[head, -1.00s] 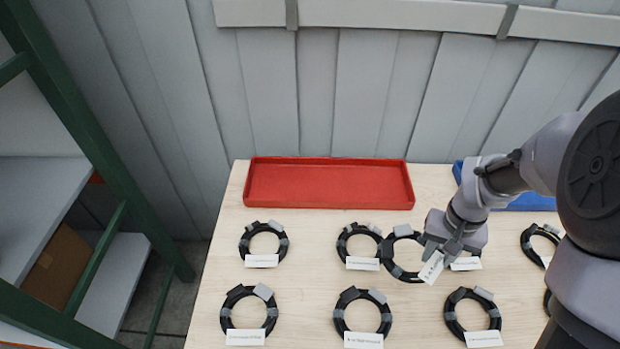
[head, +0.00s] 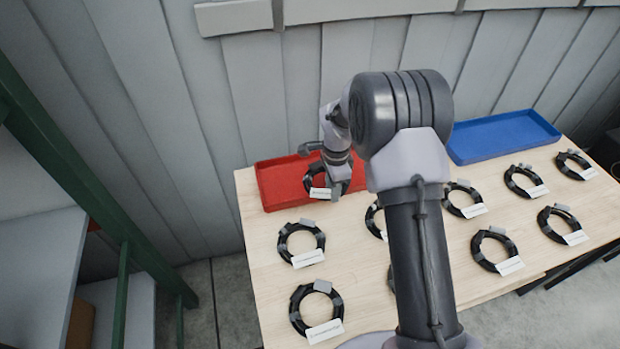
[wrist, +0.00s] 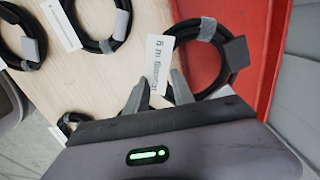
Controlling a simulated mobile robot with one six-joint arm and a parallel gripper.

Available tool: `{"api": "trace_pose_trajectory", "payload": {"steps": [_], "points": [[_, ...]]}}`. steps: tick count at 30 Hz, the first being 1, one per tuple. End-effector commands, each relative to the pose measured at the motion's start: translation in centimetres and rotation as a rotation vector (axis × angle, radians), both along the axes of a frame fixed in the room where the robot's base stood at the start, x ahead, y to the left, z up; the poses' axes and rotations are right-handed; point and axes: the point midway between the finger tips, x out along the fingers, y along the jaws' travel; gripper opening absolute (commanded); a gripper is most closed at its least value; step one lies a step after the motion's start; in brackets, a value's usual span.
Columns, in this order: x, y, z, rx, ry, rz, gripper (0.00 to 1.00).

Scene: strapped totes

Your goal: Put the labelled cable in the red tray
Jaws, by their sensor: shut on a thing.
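A coiled black cable (head: 311,184) with grey straps and a white label hangs from my gripper (head: 333,190) at the red tray (head: 283,185). My gripper is shut on this cable. In the wrist view the held cable (wrist: 234,70) shows beside the gripper fingers (wrist: 158,92), with its white label (wrist: 157,62) between them; the print reads roughly "8 m" and the rest is too blurred. The coil overlaps the red tray's edge (wrist: 271,50) there. I cannot tell whether it touches the tray. My arm hides part of the tray in the head view.
Several other labelled cable coils lie on the wooden table, including one at the left (head: 301,240) and one in front of it (head: 316,309). A blue tray (head: 505,138) stands at the back right. A green-framed shelf (head: 60,165) stands left of the table.

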Motion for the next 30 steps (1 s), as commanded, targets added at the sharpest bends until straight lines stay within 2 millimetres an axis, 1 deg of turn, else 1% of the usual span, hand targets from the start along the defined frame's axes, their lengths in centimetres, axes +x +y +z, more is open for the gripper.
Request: {"api": "trace_pose_trajectory", "payload": {"steps": [1, 6, 9, 12, 14, 16, 17, 21, 22, 27, 30], "points": [[0.8, 1.4, -0.5, 0.0, -0.003, 0.006, 0.0], [3.3, 6.2, -1.1, 0.0, -0.003, 0.007, 0.0], [4.7, 8.7, -1.3, 0.001, -0.003, 0.006, 0.0], [5.6, 10.4, -1.4, -0.001, -0.002, 0.006, 0.0], [5.9, 11.0, -1.3, 0.001, -0.003, 0.006, 0.0], [6.0, 11.3, -1.7, 0.0, -0.001, 0.005, 0.0], [6.0, 11.3, -2.1, 0.0, 0.0, 0.004, 0.0], [6.0, 11.3, -4.8, -0.001, 0.0, 0.004, 0.0], [6.0, 11.3, -5.0, -0.001, 0.0, 0.004, 0.0], [6.1, 11.3, -4.7, -0.001, -0.001, 0.004, 0.0], [6.0, 11.3, -5.0, -0.001, -0.001, 0.005, 0.0]]}}
